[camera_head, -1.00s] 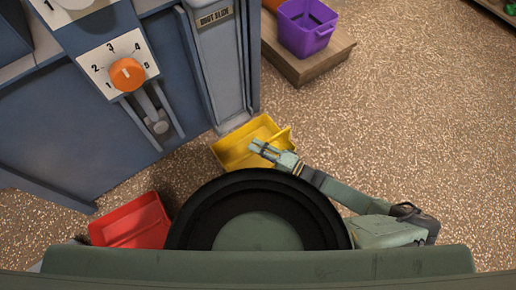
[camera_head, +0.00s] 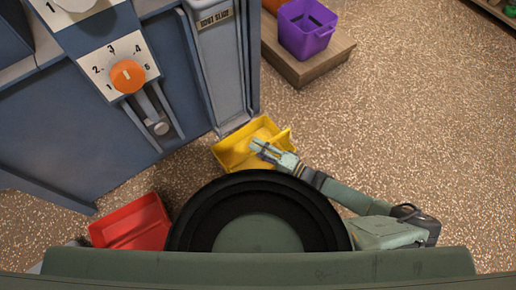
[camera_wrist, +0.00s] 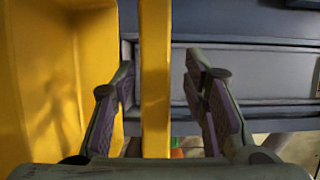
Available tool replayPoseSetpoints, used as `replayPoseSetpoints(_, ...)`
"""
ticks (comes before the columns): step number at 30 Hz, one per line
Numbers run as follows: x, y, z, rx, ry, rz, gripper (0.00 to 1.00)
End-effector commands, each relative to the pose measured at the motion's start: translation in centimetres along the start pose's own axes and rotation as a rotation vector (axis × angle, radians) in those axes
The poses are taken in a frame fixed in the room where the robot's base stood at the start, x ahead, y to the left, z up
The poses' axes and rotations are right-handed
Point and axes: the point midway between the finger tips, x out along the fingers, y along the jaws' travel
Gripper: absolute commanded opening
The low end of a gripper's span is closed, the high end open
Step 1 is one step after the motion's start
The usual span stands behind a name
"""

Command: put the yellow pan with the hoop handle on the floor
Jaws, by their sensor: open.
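The yellow pan (camera_head: 232,148) sits at the foot of the blue machine, in the middle of the head view. In the wrist view, its yellow wall (camera_wrist: 50,80) fills the left side. A straight yellow bar (camera_wrist: 155,75), which looks like its hoop handle, runs upright through the middle. My gripper (camera_head: 256,147) is over the right part of the pan. In the wrist view, its two fingers (camera_wrist: 157,95) are apart, one on each side of the bar, with gaps visible. I cannot tell whether the pan rests fully on the floor.
The blue machine (camera_head: 90,150) with an orange dial (camera_head: 128,76) stands behind the pan. A red pan (camera_head: 132,222) lies at the lower left. A purple bucket (camera_head: 303,35) stands on a wooden platform (camera_head: 325,57). The speckled floor (camera_head: 420,110) is clear at the right.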

Motion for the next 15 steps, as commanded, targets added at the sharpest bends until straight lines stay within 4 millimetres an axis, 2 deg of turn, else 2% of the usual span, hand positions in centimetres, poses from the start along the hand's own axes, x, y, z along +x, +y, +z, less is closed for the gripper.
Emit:
replayPoseSetpoints(7, -4.9, 0.0, -0.2, -0.001, 0.005, 0.006, 0.40)
replayPoseSetpoints(9, -5.5, 0.9, -0.2, -0.001, 0.002, 0.003, 0.40)
replayPoseSetpoints(15, -6.8, 0.6, -0.2, -0.002, 0.002, 0.002, 0.40)
